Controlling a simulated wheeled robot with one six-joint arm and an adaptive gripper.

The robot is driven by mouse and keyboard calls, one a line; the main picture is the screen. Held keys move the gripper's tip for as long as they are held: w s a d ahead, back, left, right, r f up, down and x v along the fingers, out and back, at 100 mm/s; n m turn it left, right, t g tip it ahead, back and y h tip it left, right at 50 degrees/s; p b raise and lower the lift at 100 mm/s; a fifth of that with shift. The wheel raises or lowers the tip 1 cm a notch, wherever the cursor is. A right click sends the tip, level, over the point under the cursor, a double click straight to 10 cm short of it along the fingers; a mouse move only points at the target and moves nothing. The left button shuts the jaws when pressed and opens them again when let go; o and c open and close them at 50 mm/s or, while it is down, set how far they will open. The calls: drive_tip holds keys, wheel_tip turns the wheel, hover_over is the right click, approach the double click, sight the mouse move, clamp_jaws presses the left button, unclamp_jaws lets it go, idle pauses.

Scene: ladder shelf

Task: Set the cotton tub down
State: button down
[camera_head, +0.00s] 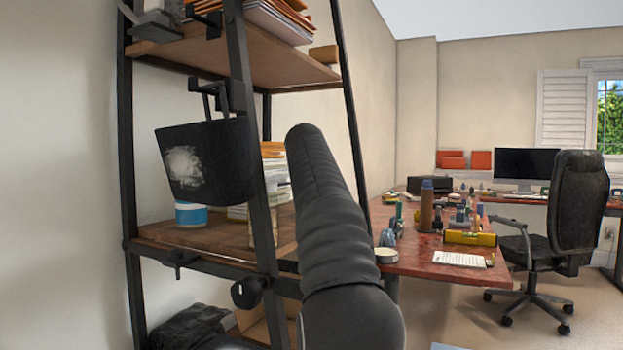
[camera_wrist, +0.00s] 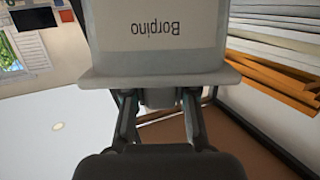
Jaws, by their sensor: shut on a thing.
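The cotton tub (camera_wrist: 155,58) fills the top middle of the wrist view. It is pale grey-white, with the label "Borpino" upside down in the picture and a wide flat rim. My gripper (camera_wrist: 160,100) is shut on a short pale knob at the rim side of the tub, one finger on each side. The tub's far end is out of the picture, so I cannot tell whether it touches anything. In the head view my own dark arm covers the gripper, and I cannot make out the held tub.
A ladder shelf (camera_head: 215,238) stands at left, with a blue-and-white tin (camera_head: 190,214) on its middle board. A black bin (camera_head: 208,160) hangs in front. A paper stack (camera_wrist: 275,65) is close at right in the wrist view. A cluttered red desk (camera_head: 420,262) stands to the right.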

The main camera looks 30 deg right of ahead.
drive_tip(key=shift+f+b, duration=0.65)
drive_tip(key=shift+f, duration=1.2)
